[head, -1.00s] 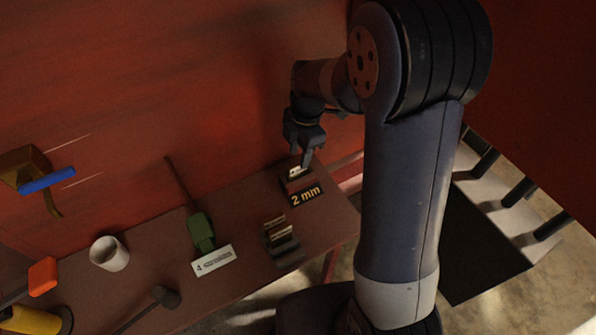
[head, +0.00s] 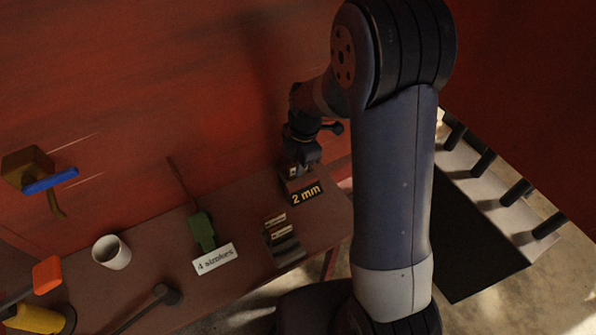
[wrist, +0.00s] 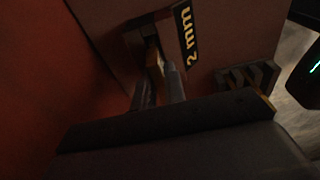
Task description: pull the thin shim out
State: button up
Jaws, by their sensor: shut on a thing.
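The dark block with the yellow "2 mm" label (head: 307,195) stands at the right end of the bench. My gripper (head: 299,172) is down at the block's top, its fingertips hidden there in the head view. In the wrist view my gripper (wrist: 160,72) has its two fingers close together at the block's slot. A thin brownish strip, the shim (wrist: 153,62), shows between them, and they are shut on it. It appears to run into the slot, but the picture is too dark to tell how deep. The "2 mm" label (wrist: 187,35) faces right there.
A slotted holder with labelled pieces (head: 281,237) stands close in front. The red wall is close behind my gripper.

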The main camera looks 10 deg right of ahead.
grip_shut()
jog(key=shift+r, duration=0.2)
notch_tip(320, 180, up, 10)
jog(key=shift+f+b, duration=0.15)
jog(key=shift+b, duration=0.3)
